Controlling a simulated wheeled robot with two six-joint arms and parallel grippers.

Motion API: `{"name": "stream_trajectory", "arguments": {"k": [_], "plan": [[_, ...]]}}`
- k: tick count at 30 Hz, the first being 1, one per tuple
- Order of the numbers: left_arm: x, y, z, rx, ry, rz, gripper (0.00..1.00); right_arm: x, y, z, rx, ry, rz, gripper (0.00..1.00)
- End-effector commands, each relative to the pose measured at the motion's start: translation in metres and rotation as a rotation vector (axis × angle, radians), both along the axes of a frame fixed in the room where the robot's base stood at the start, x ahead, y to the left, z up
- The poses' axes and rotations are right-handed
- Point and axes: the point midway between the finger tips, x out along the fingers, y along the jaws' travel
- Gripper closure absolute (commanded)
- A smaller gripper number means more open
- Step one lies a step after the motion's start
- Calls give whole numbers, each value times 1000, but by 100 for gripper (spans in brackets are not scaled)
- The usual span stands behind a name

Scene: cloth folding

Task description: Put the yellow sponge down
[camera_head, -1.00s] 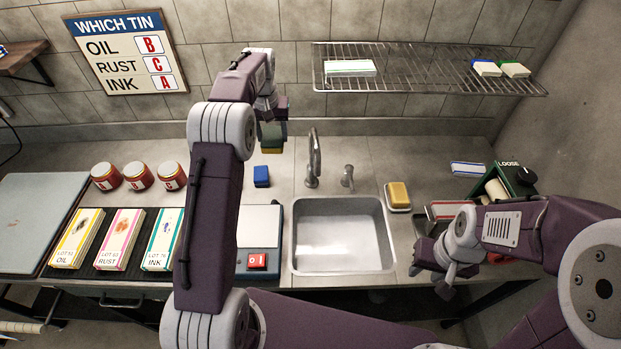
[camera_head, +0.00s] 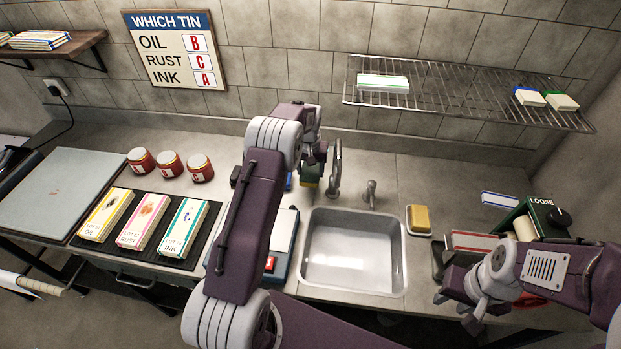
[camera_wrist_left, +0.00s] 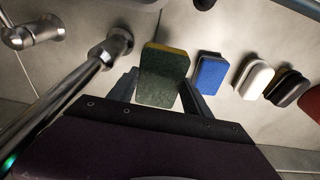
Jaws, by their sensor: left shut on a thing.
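The yellow sponge, with a dark green scouring face, is held between the fingers of my left gripper (camera_wrist_left: 160,88). In the left wrist view the green face of the sponge (camera_wrist_left: 162,82) fills the gap, with a thin yellow edge at the top. In the head view my left gripper (camera_head: 312,160) is over the counter behind the sink, left of the tap, and partly hides the sponge (camera_head: 309,176). My right gripper (camera_head: 457,310) is at the right, near the counter's front edge, its fingers apart and nothing seen between them.
A blue block (camera_wrist_left: 210,74) lies close to the held sponge, with a white one (camera_wrist_left: 256,80) beyond. The tap (camera_head: 335,168) and sink (camera_head: 352,250) are close on the right. A yellow soap bar (camera_head: 420,218) lies right of the sink. Red tins (camera_head: 170,164) stand left.

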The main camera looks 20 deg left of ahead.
Motion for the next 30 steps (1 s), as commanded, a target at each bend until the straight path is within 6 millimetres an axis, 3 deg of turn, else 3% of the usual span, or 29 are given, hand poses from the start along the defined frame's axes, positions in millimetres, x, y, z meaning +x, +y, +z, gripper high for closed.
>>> {"name": "stream_trajectory", "arguments": {"k": [8,14,23,24,26,30], "plan": [[0,0,-14,0,0,0,87,0,0,3,0,0,0,64],[0,0,-45,0,1,0,87,0,0,9,0,0,0,64],[0,0,-50,1,-2,0,87,0,0,4,0,0,0,64],[1,0,-50,1,-2,0,40,0,0,4,0,0,0,64],[0,0,-49,1,-2,0,23,0,0,5,0,0,0,64],[0,0,-49,1,-2,0,21,0,0,5,0,0,0,64]]}}
